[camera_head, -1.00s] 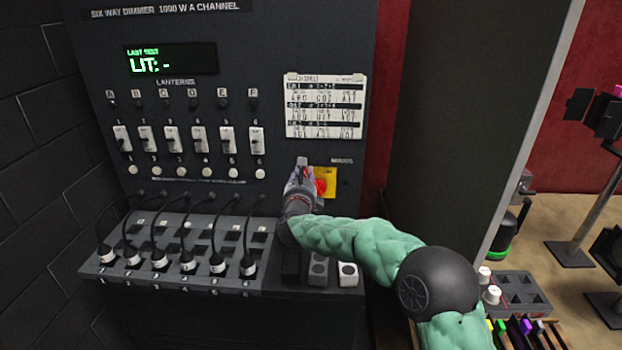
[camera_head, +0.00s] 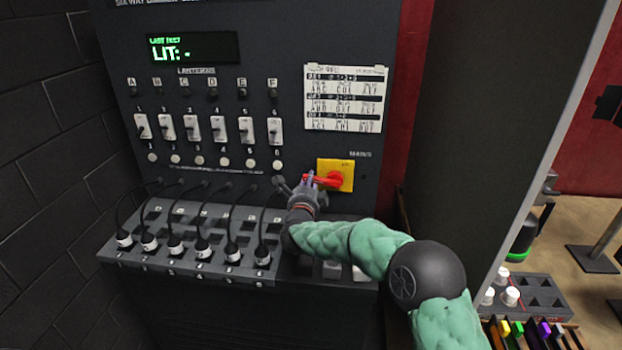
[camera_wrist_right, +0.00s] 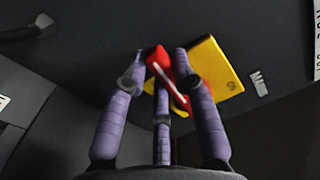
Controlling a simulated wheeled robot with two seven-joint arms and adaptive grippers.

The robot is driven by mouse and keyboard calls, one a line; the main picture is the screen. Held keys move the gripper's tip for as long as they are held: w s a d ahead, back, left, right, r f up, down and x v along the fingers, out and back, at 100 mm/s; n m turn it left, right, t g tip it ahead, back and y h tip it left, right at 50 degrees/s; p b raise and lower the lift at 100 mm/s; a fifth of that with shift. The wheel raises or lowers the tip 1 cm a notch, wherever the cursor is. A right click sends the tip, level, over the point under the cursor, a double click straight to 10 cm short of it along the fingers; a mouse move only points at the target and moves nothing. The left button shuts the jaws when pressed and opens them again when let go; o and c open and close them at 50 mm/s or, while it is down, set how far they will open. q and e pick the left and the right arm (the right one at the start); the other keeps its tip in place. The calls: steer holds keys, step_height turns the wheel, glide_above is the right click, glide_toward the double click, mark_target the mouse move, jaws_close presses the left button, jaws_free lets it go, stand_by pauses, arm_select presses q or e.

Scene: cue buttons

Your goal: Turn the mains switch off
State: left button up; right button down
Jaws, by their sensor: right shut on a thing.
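The mains switch is a red rotary handle (camera_head: 328,181) on a yellow plate (camera_head: 343,165), low on the right of the dark dimmer panel. In the head view the handle lies roughly level, its left end at my gripper. My right gripper (camera_head: 308,181) is shut on the red handle. In the right wrist view the purple fingers (camera_wrist_right: 165,60) stand around the red handle (camera_wrist_right: 168,78), with the yellow plate (camera_wrist_right: 215,68) behind it. A white line runs along the handle. My left gripper is not in view.
The dimmer panel (camera_head: 290,140) carries a lit display (camera_head: 193,47), a row of white switches (camera_head: 218,130) and a paper chart (camera_head: 344,98). Several cables plug into a sloping ledge (camera_head: 150,262) below. A dark cabinet side (camera_head: 470,120) stands to the right.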

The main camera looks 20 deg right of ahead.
steer(key=shift+f+n, duration=0.7)
steer(key=shift+n, duration=0.3)
steer(key=shift+f, duration=0.1)
steer(key=c, duration=1)
jaws_free()
steer(key=v, duration=1.2)
steer(key=shift+a, duration=0.1)
